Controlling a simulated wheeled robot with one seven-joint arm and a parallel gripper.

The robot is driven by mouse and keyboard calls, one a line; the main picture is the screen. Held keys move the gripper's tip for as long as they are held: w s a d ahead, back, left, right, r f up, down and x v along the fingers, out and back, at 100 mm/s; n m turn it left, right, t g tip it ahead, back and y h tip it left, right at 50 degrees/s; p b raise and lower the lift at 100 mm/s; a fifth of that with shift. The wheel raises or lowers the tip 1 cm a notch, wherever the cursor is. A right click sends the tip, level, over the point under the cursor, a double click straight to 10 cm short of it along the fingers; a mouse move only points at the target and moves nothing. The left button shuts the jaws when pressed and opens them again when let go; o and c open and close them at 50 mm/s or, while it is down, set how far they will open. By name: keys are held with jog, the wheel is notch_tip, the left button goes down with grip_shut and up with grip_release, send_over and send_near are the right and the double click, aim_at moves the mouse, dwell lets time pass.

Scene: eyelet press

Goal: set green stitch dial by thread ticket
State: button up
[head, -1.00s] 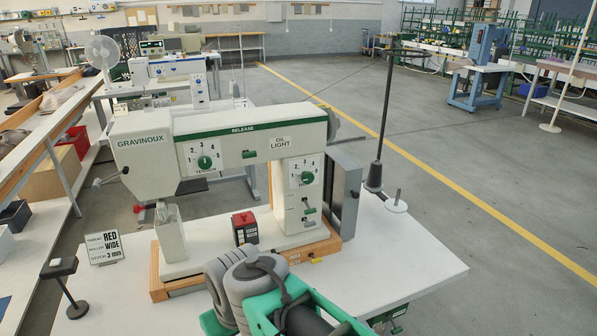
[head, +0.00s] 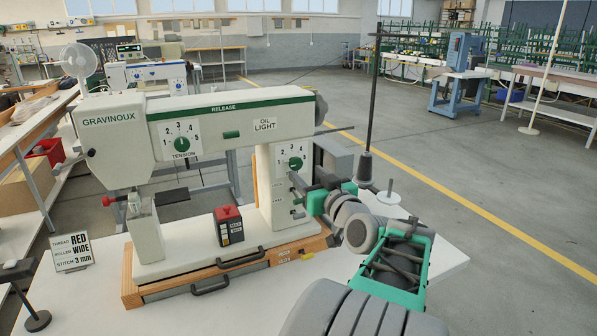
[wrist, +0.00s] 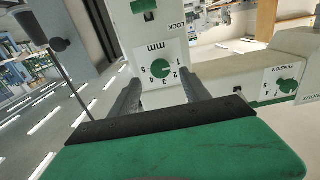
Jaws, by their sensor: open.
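The green stitch dial (head: 296,163) sits on a white plate numbered 1 to 5, on the right pillar of the GRAVINOUX machine (head: 200,118). In the wrist view the same dial (wrist: 158,68), marked mm, lies ahead between my fingers; its pointer is too small to read. My gripper (head: 303,188) is open in front of the pillar, just below the dial in the head view. It appears empty; I cannot tell whether the fingers touch the plate. The thread ticket (head: 72,252) stands at the left and reads THREAD RED, ROLLER WIDE, STITCH 3 mm.
A green tension dial (head: 181,144) is on the machine's upper left. A drawer with black handles (head: 211,286) is at the front. A thread stand (head: 366,160) rises behind my gripper. Bare white table (head: 445,258) lies at the right.

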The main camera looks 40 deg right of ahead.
aim_at(297, 165)
jog(key=x, duration=0.6)
jog(key=shift+f+p, duration=0.1)
jog(key=shift+p, duration=0.25)
jog(key=shift+s, duration=0.1)
grip_shut()
